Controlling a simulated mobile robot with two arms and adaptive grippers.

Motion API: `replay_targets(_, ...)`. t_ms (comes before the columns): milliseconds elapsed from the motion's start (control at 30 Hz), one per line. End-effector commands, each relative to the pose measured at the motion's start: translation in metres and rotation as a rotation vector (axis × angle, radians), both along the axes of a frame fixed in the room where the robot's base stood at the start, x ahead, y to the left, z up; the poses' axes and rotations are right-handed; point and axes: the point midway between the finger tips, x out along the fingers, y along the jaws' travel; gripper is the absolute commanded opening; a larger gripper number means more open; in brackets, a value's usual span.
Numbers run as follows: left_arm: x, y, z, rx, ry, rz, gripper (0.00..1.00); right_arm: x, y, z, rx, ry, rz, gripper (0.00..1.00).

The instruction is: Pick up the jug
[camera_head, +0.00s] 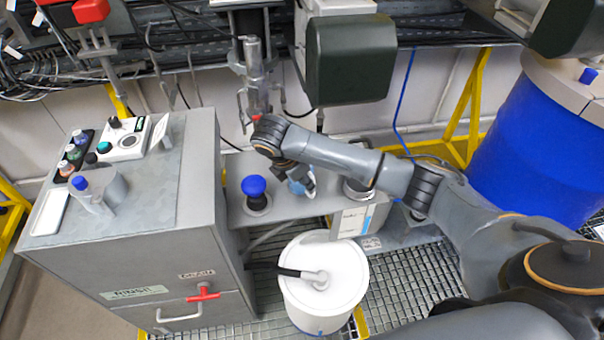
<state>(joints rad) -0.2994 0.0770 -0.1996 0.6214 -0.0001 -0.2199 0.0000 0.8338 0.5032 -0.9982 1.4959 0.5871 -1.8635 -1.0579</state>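My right arm reaches in from the right across the middle. Its gripper (301,181) points down over the low grey bench, well to the right of the jug and apart from it. The forearm and wrist partly hide this gripper, and a pale blue patch shows at it. I cannot tell whether it is open or holds anything. My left gripper is not in view.
Several small bottles (73,153) and a button box (125,140) stand behind the jug; a white tray (50,212) lies left of it. A blue knob (254,186) rises from the bench. A white lidded bucket (325,285) with a hose stands in front. A blue drum (530,150) is at right.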

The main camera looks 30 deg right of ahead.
Motion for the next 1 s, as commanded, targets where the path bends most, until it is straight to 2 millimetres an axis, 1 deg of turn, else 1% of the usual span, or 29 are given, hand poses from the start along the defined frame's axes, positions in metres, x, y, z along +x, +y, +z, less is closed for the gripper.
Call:
replay_targets(100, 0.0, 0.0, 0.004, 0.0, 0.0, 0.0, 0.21, 0.001, -0.005, -0.012, 0.0, 0.001, -0.001, 0.24)
replay_targets(267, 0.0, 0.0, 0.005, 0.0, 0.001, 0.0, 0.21, 0.001, -0.009, -0.022, 0.0, 0.001, 0.0, 0.24)
replay_targets(500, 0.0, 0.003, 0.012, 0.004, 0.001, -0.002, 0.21, 0.004, -0.022, -0.056, 0.001, 0.002, -0.002, 0.24)
replay_targets(600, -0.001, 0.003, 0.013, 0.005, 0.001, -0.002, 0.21, 0.005, -0.026, -0.065, 0.0, 0.0, -0.001, 0.24)
replay_targets(700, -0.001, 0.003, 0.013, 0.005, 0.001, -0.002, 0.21, 0.006, -0.027, -0.069, 0.002, -0.003, 0.001, 0.24)
replay_targets(867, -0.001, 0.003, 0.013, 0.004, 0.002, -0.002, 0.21, 0.006, -0.027, -0.069, 0.002, -0.003, 0.001, 0.24)
replay_targets(900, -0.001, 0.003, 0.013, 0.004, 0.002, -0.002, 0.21, 0.006, -0.027, -0.069, 0.002, -0.003, 0.001, 0.2)
replay_targets(967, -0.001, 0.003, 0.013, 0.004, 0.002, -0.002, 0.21, 0.006, -0.027, -0.069, 0.002, -0.003, 0.001, 0.08)
replay_targets(1000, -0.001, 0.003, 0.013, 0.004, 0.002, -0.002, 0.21, 0.006, -0.027, -0.069, 0.002, -0.003, 0.001, 0.0)
